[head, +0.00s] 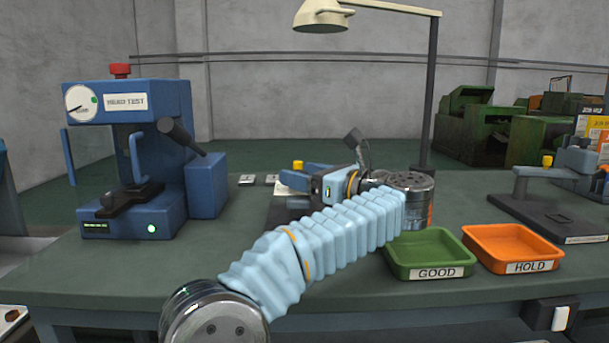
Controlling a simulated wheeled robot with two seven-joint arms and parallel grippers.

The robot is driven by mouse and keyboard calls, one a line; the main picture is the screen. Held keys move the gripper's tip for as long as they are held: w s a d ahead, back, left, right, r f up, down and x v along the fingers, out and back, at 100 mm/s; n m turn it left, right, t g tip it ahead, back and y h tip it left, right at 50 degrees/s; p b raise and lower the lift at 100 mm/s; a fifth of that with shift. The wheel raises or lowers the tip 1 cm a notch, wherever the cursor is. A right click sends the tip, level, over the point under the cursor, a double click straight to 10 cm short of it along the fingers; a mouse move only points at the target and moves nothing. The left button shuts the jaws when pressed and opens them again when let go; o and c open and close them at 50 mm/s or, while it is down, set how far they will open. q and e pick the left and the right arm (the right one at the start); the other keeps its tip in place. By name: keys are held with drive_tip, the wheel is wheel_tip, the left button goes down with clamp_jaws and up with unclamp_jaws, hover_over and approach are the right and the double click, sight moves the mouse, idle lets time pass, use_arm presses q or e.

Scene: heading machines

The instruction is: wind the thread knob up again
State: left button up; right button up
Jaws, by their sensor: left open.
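My left arm, in a light blue sleeve, reaches from the bottom left to the middle of the bench, where its wrist turns back to the left. My left gripper (293,186) is open, its fingers pointing left over a dark base plate (283,214). A small yellow knob (298,164) shows just behind the fingers; a gap or contact cannot be told. The fixture under it is mostly hidden by my gripper. A second yellow knob (547,160) stands on a grey-blue fixture (560,172) at the right. Which one is the thread knob cannot be read. My right gripper is not in view.
A blue head test machine (150,100) stands at the left of the bench. A green GOOD tray (425,272) and an orange HOLD tray (512,267) lie right of my forearm. A lamp post (429,100) rises behind my wrist. The bench's front left is clear.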

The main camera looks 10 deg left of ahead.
use_arm(q)
drive_tip(key=b+v, duration=0.1)
drive_tip(key=v, duration=1.2)
drive_tip(key=shift+s+d+b, duration=0.25)
drive_tip(key=shift+b, duration=0.1)
